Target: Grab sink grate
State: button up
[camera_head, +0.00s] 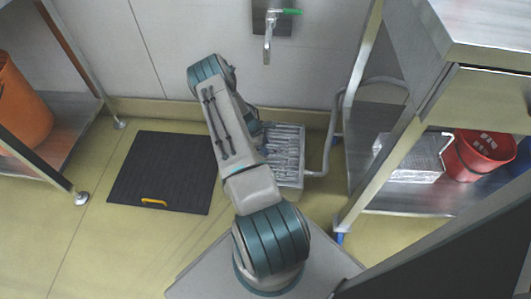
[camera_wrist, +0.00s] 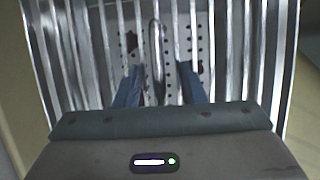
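The sink grate (camera_head: 284,150) is a silvery rack of parallel metal bars on top of a grey basin near the wall, right of my arm in the head view. In the wrist view its bars (camera_wrist: 88,55) fill most of the picture, with a perforated metal plate below them. My gripper (camera_wrist: 160,80) is over the grate, its two blue fingers apart with bars showing in the gap. I cannot tell whether the fingertips touch the bars or reach between them. In the head view my arm hides the gripper and the grate's left side.
A black mat (camera_head: 155,170) with a yellow handle lies on the floor at left. An orange bucket (camera_head: 20,105) stands on the left rack. A faucet (camera_head: 268,45) hangs above.

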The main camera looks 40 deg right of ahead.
grip_shut()
dwell(1.5)
